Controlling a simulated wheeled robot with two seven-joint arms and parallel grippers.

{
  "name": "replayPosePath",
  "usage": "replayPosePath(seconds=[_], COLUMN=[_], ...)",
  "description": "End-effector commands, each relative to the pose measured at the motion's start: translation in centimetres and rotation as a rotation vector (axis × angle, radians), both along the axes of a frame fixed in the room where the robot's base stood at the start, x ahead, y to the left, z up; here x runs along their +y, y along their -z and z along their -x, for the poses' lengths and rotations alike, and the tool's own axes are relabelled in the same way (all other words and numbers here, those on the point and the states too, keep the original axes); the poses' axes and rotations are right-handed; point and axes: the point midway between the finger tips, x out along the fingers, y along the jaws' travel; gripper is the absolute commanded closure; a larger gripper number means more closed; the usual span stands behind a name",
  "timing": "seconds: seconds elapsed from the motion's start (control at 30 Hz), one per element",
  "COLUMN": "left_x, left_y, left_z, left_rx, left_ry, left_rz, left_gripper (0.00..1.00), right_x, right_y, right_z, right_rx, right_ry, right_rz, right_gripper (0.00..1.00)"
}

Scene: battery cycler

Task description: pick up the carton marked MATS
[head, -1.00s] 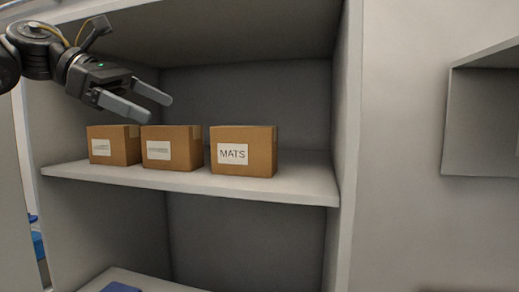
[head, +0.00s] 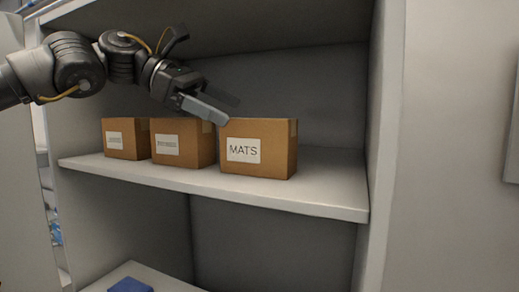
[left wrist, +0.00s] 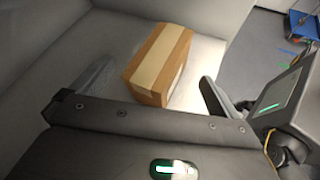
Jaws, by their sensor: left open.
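The carton marked MATS (head: 272,152) is a brown box with a white label on its front. It stands at the right end of a row of cartons on the shelf (head: 330,190). My left gripper (head: 222,110) is open and empty, just above and to the left of the carton's top in the head view. In the left wrist view the carton (left wrist: 158,65) shows ahead, with tan tape along its top, between the two open fingers and beyond them. No contact is visible. My right gripper is not in view.
Two similar cartons, a middle one (head: 183,150) and a left one (head: 122,150), stand left of it. Their labels are too small to read. The cabinet's right side wall (head: 385,130) rises right of some bare shelf. A blue object (head: 130,286) lies on the lower shelf.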

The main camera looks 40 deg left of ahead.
Motion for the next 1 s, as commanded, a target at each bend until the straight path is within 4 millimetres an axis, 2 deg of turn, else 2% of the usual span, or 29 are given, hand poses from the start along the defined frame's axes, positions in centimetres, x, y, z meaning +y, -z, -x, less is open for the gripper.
replayPosePath(seconds=[0.3,0.6,0.87,1.0], left_x=[-0.9,-3.3,-3.5,-3.5], left_y=[0.7,2.5,2.5,2.5], left_z=[-0.8,-3.3,-3.5,-3.5], left_rx=[0.001,0.002,-0.001,-0.001], left_ry=[-0.003,-0.003,-0.004,-0.003], left_rz=[-0.001,-0.001,0.000,0.000], left_gripper=[0.00,0.00,0.00,0.16], right_x=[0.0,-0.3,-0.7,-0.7], right_y=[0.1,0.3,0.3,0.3], right_z=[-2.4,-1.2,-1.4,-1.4], right_rx=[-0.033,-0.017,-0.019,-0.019], right_ry=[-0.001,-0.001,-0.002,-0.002], right_rz=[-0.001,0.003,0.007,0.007], right_gripper=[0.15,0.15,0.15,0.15])
